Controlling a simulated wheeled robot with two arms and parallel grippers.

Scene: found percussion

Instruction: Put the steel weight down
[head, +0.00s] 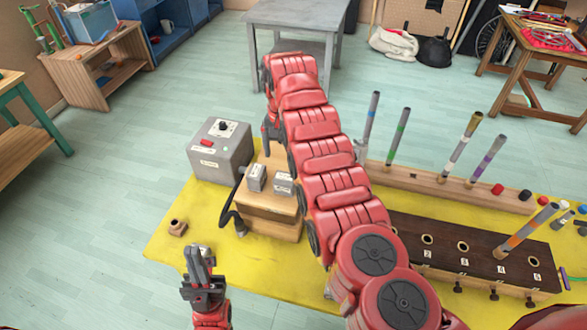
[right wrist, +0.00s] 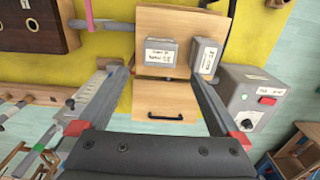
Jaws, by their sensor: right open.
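Two small grey labelled weights stand side by side on a wooden drawer box (head: 270,226): the left one (head: 257,177) and the right one (head: 283,184). The right wrist view shows the same two weights, (right wrist: 160,57) and (right wrist: 206,56), on the box top; I cannot read which label says steel. My right gripper (right wrist: 164,74) is open, its fingers spread wide either side of the box in that view, with nothing held. In the head view it is mostly hidden behind my red right arm. My left gripper (head: 199,262) is empty at the yellow mat's front left; its jaw gap is unclear.
A grey box with a dial and red switch (head: 220,150) stands left of the drawer box, a cable beside it. A wooden nut-like piece (head: 177,228) lies on the yellow mat (head: 160,245). A dark numbered block (head: 470,250) and a wooden rack with upright tubes (head: 420,180) stand to the right.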

